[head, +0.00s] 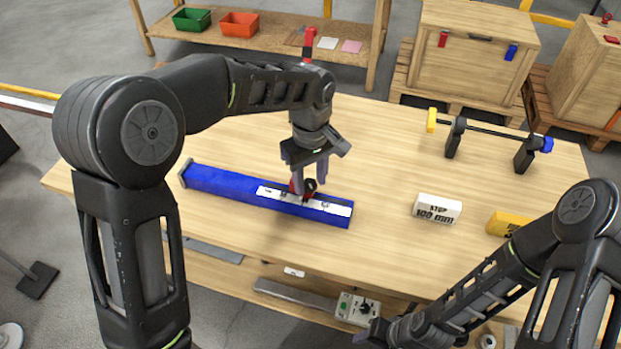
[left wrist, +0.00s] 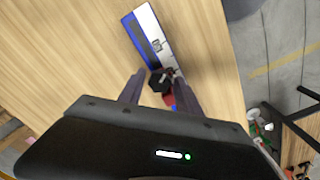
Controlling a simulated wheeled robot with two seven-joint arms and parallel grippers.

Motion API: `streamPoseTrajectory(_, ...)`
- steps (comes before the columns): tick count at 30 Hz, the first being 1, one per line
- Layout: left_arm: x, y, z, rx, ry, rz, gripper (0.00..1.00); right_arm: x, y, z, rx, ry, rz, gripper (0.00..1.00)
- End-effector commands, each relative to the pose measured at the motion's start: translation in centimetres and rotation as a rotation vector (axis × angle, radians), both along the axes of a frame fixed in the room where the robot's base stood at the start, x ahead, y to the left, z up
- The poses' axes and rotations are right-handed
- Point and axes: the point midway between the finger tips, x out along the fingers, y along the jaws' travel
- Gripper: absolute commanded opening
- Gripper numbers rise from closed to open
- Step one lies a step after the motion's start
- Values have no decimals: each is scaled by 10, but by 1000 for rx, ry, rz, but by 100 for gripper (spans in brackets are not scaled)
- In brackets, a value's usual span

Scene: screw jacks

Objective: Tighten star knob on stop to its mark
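A blue rail (head: 230,186) with a white scale strip (head: 335,207) lies on the table. A red stop (head: 296,187) sits on the rail near its right part and carries a black star knob (head: 310,185). My left gripper (head: 309,174) points down over the stop. In the left wrist view the black knob (left wrist: 160,81) lies between the tips of my open left gripper (left wrist: 158,88), with gaps beside it. I cannot make out the knob's mark. My right gripper (head: 376,332) is low at the table's front edge, and its fingers are not clear.
A white block marked 100 mm (head: 436,208) and a yellow block (head: 508,224) stand to the right. A dark bar on two black supports (head: 490,131) stands at the back right. A control box (head: 357,308) is below the front edge.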

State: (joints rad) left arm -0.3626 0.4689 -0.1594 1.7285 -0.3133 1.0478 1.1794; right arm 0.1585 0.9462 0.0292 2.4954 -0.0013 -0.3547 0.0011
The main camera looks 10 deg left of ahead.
Motion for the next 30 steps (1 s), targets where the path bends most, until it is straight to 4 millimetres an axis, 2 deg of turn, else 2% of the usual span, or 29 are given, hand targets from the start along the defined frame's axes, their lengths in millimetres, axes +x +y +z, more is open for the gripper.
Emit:
streamPoseTrajectory(1,0,0,0,0,0,0,45,0,0,0,0,0,0,40)
streamPoseTrajectory(4,0,0,0,-1,1,0,53,0,0,0,0,0,0,40)
streamPoseTrajectory(14,0,0,3,0,0,0,53,0,0,0,0,0,0,40)
streamPoseTrajectory(17,1,0,11,-1,-3,1,53,0,0,-1,0,0,0,40)
streamPoseTrajectory(27,1,-1,64,-2,-2,1,53,0,0,-5,0,0,0,40)
streamPoseTrajectory(30,0,0,74,-1,-1,1,53,0,0,-5,0,0,0,40)
